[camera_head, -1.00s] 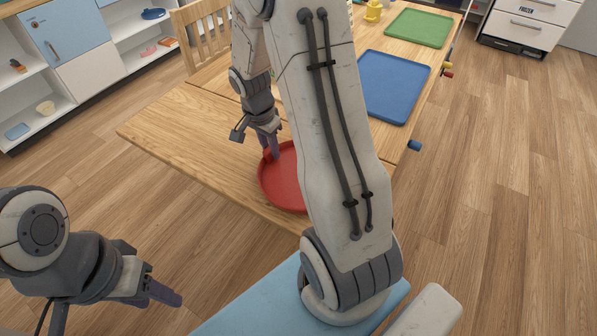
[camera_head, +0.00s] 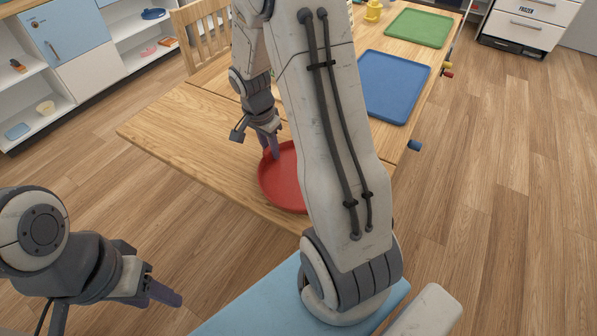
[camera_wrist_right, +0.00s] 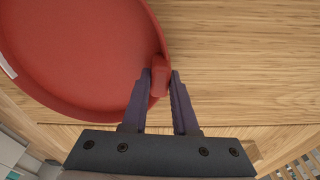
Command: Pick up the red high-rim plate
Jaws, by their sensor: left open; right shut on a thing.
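The red high-rim plate (camera_head: 280,182) is on the wooden table near its front edge, partly hidden behind my right arm in the head view. In the right wrist view the red plate (camera_wrist_right: 80,45) fills the upper left. My right gripper (camera_head: 273,153) is at the plate's far-left rim. In the right wrist view my right gripper (camera_wrist_right: 162,78) has its two fingers either side of the rim, shut on it. Whether the plate is lifted off the table cannot be told. My left gripper (camera_head: 165,294) is open and empty, low at the left, away from the table.
A blue tray (camera_head: 393,86) and a green tray (camera_head: 418,28) lie further back on the wooden table (camera_head: 185,125). A yellow cup (camera_head: 373,11) stands near the green tray. A wooden chair (camera_head: 203,35) is at the table's left side. Bare tabletop lies left of the plate.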

